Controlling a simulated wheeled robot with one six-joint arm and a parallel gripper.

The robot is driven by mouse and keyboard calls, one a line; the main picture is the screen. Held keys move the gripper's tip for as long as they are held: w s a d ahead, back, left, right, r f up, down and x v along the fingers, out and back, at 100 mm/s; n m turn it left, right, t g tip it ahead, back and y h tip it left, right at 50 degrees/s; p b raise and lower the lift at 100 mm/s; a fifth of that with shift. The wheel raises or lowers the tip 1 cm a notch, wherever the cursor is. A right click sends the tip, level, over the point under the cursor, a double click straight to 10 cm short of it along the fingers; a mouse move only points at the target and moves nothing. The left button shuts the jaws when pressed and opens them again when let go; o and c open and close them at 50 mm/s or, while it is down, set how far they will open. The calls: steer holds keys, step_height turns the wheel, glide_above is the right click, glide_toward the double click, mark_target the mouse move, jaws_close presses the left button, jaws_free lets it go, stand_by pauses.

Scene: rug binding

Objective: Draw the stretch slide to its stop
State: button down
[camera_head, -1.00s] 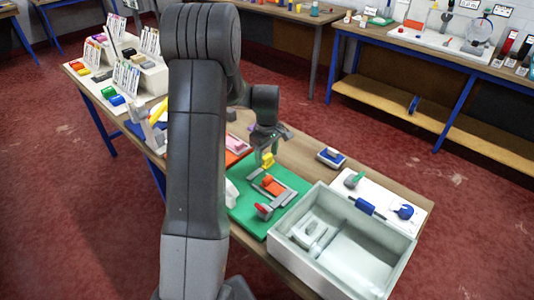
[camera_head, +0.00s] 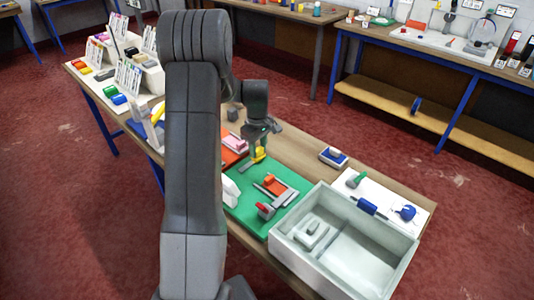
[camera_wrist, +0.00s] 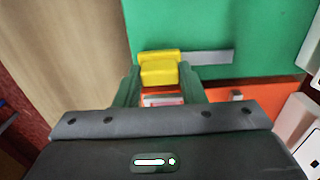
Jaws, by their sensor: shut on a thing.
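My gripper (camera_head: 260,144) is shut on the yellow handle (camera_head: 259,154) of the slide at the far edge of the green board (camera_head: 235,202). A grey bar (camera_head: 248,165) runs from the handle over the board. In the wrist view the yellow handle (camera_wrist: 158,72) sits between my two fingers (camera_wrist: 159,82), with the grey bar (camera_wrist: 212,57) reaching right over the green. The grey frame with an orange piece (camera_head: 275,184) lies on the board, with a visible gap from the bar. A red-tipped grey part (camera_head: 265,210) stands at the frame's near corner.
A pale open bin (camera_head: 340,250) stands at the board's right. A white tray (camera_head: 385,200) with green- and blue-handled tools lies behind it. An orange board with a pink item (camera_head: 234,144) lies left of my gripper.

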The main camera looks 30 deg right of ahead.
steer(key=shift+w+a+r, duration=0.1)
steer(key=shift+w+a, duration=0.05)
steer(key=shift+w, duration=0.6)
steer(key=c, duration=0.9)
jaws_free()
steer(key=shift+w+a, duration=0.1)
steer(key=shift+w, duration=0.05)
step_height(320, 180, up, 14)
steer(key=shift+f+b, duration=0.15)
steer(key=shift+b, duration=0.55)
